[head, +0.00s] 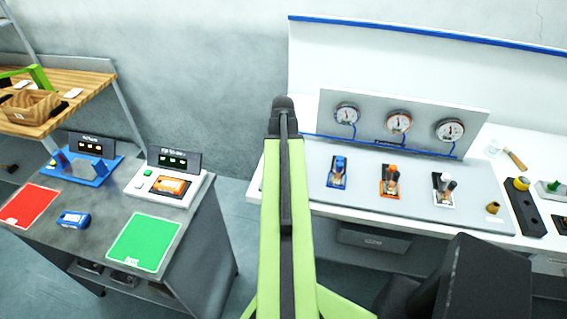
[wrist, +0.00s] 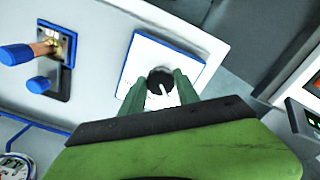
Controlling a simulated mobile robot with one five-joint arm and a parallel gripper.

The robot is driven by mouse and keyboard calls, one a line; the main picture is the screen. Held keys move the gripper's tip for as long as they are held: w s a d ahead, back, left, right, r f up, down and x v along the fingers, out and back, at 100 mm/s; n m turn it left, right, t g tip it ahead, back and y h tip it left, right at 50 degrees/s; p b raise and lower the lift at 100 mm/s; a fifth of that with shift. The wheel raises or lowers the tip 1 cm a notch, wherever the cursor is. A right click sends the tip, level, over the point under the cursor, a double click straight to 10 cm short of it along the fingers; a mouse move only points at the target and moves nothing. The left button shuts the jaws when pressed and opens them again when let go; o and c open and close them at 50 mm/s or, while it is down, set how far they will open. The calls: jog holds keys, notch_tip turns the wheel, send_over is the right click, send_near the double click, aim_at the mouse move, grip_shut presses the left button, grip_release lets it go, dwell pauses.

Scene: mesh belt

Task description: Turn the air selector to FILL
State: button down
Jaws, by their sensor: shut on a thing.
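The air selector is a round black knob (wrist: 160,80) with a white pointer mark, on a white plate (wrist: 190,58) with blue edges in the wrist view. My gripper (wrist: 158,92) has its two green fingers on either side of the knob and is shut on it. The pointer mark slants toward the lower right of the wrist view. No FILL label can be read, and the lower part of the plate is hidden by my gripper. In the head view my arm covers the selector.
A blue-handled valve (wrist: 48,52) stands left of the selector plate in the wrist view. In the head view, a grey panel with several gauges (head: 399,122) rises behind the valves. A side table with a green mat (head: 145,241) stands at left.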

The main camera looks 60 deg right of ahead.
dwell(0.3)
jog(key=c, duration=0.9)
grip_release()
jog(key=shift+w, duration=0.1)
jog(key=shift+r, duration=0.1)
notch_tip(320, 180, up, 17)
jog(key=p, duration=1.7)
